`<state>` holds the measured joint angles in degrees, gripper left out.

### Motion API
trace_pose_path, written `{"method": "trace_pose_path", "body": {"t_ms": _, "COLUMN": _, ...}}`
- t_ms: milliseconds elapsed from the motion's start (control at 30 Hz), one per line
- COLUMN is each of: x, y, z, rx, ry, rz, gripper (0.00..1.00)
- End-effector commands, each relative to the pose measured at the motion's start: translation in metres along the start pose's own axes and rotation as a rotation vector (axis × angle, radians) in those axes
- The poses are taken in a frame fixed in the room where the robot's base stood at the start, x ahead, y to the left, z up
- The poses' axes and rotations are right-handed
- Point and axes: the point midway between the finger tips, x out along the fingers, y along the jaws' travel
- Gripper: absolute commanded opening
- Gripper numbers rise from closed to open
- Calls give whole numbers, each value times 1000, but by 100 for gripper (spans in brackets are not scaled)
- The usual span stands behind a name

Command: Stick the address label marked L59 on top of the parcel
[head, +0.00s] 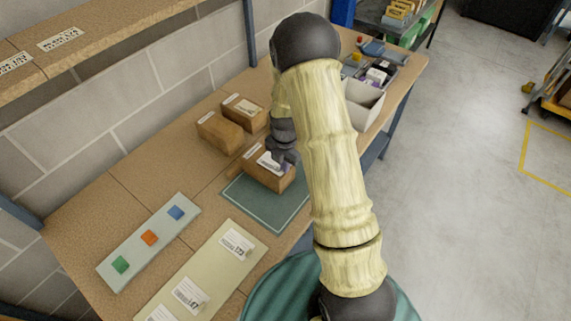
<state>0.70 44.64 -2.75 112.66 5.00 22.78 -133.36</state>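A brown parcel (272,182) sits on a dark green mat (245,204) near the middle of the bench. A white label (268,160) shows at the top of this parcel, partly hidden by my gripper; I cannot read its marking or tell whether it lies flat. My gripper (283,163) is low over the parcel's top, at the label. Its fingers are too small and dark to tell open from shut. A pale backing sheet (208,265) at the front left carries white labels (237,243), also too small to read surely.
Two more brown boxes (220,133) stand behind the parcel near the wall. A grey strip (137,255) with green, orange and blue squares lies at left. A white open bin (363,103) and a filled tray (378,72) stand at the bench's far right end.

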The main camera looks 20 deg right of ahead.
Motion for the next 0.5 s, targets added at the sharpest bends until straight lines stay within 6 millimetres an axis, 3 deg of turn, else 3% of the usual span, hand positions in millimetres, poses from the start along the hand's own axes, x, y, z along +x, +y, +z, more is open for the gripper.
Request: {"method": "trace_pose_path", "body": {"t_ms": 500, "x": 4, "y": -1, "z": 3, "rx": 2, "ry": 0, "rz": 0, "gripper": 0}}
